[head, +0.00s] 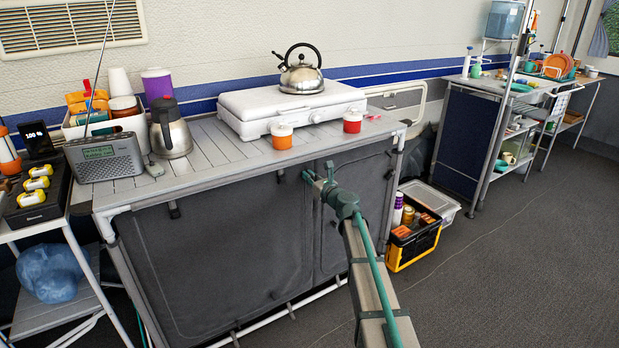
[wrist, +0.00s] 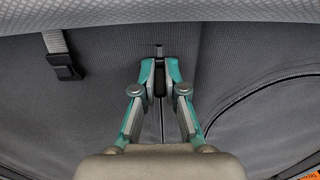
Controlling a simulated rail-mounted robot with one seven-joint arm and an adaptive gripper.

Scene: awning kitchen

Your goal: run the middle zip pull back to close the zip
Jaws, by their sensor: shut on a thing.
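The kitchen unit has a dark grey fabric front (head: 215,250) below its slatted top. My gripper (head: 307,176) is up against this front, high up and right of its middle. In the wrist view my gripper (wrist: 160,66) has its two teal fingers close together, shut on the middle zip pull (wrist: 159,50). A bit of the pull shows past the fingertips; the rest is hidden between them. The zip line (wrist: 162,122) runs down the cloth below the fingers. How far the zip is open cannot be told.
A strap with a black buckle (wrist: 63,66) hangs left of my gripper. A curved seam or zip (wrist: 245,98) lies to the right. Above stand a white stove (head: 262,105), a kettle (head: 301,72), an orange jar (head: 282,136) and a red jar (head: 352,121). A crate (head: 411,246) stands at the right.

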